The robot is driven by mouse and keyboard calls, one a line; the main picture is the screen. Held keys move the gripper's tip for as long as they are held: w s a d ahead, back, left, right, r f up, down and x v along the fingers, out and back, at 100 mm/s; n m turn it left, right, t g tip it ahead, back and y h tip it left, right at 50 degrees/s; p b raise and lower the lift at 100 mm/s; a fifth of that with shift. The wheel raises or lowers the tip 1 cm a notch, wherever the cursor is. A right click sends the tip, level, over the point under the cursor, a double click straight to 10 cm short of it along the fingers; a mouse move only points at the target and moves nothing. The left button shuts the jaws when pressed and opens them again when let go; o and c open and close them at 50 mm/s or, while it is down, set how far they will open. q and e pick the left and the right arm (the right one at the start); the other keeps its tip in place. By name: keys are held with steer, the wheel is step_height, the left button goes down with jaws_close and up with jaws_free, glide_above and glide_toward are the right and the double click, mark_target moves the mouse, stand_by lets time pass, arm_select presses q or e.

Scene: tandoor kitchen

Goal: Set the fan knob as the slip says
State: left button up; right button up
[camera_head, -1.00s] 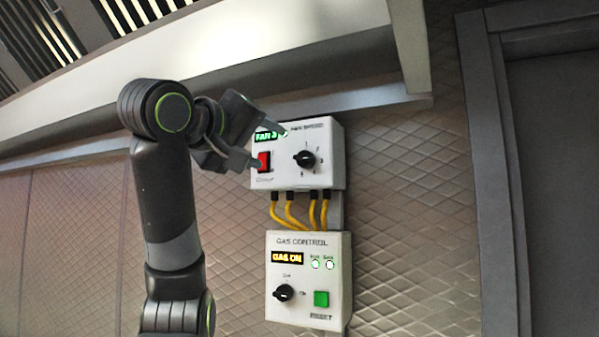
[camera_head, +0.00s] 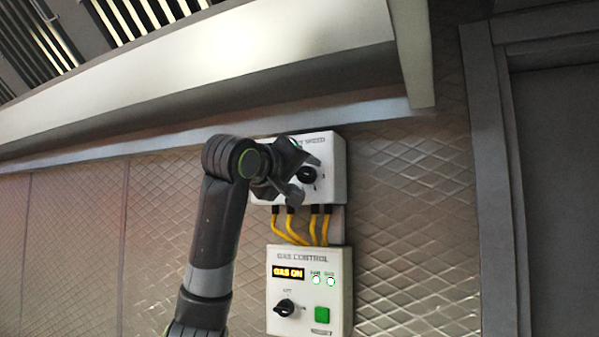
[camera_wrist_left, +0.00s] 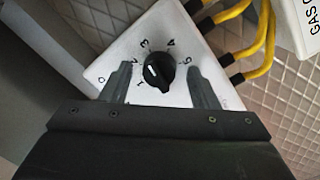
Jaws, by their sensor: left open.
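The white fan box (camera_head: 335,165) is on the wall, partly hidden behind my left arm. Its black fan knob (camera_head: 307,174) shows just beyond my left gripper (camera_head: 304,180). In the left wrist view, the knob (camera_wrist_left: 159,72) lies between the two open, apart fingertips of the left gripper (camera_wrist_left: 160,84), in front of the white panel (camera_wrist_left: 125,45). Numbers ring the knob; 3 and 4 show above it. A white mark on the knob is on its left side; its exact number is unclear. The fan display and red switch are hidden. No slip is in view. My right gripper is not in view.
A gas control box (camera_head: 335,262) hangs below, with a lit GAS ON display (camera_head: 287,272), a black knob (camera_head: 284,307) and a green button (camera_head: 322,314). Yellow cables (camera_head: 290,225) run between the boxes. A ledge (camera_head: 330,109) is above; the tiled wall at right is clear.

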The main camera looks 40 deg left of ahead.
arm_select(q)
steer(key=shift+c, duration=0.3)
steer(key=c, duration=0.9)
